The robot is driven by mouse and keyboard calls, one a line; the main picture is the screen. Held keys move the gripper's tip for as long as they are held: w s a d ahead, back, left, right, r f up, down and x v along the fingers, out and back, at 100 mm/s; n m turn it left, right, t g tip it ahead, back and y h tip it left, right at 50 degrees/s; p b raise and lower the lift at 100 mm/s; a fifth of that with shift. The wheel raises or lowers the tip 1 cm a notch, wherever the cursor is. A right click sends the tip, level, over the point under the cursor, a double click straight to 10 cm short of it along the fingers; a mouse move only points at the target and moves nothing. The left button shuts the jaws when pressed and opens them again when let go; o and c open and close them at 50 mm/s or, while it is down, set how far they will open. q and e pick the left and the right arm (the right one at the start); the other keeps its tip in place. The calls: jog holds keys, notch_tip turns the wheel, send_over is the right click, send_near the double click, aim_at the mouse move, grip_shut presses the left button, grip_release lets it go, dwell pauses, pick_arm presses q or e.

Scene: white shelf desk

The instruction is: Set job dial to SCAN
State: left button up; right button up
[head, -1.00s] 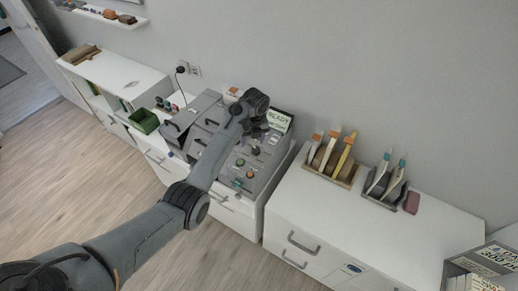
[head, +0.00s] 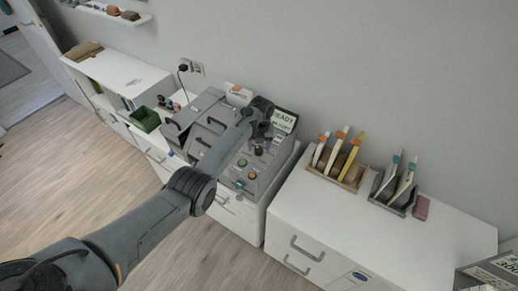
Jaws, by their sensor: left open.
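A grey machine (head: 268,172) with a control panel stands on the white desk in the middle. Its small screen (head: 284,121) reads READY, with a smaller line that I cannot make out. A dark round knob (head: 258,151) sits on the panel, with green and orange buttons below it; I cannot read any dial labels. My left arm reaches in from the lower left over the machine. My left gripper (head: 262,128) is open near the upper part of the panel, just left of the screen; its fingertips are small and partly hidden. My right gripper is not in view.
A green bin (head: 145,118) stands left of the machine. To the right, a wooden rack (head: 338,173) and a grey rack (head: 392,194) hold upright items on a white cabinet, beside a dark red block (head: 421,208). The wall is close behind.

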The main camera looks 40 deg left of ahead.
pick_arm(q)
jog(key=shift+f, duration=0.75)
jog(key=c, duration=1)
jog(key=shift+c, duration=0.2)
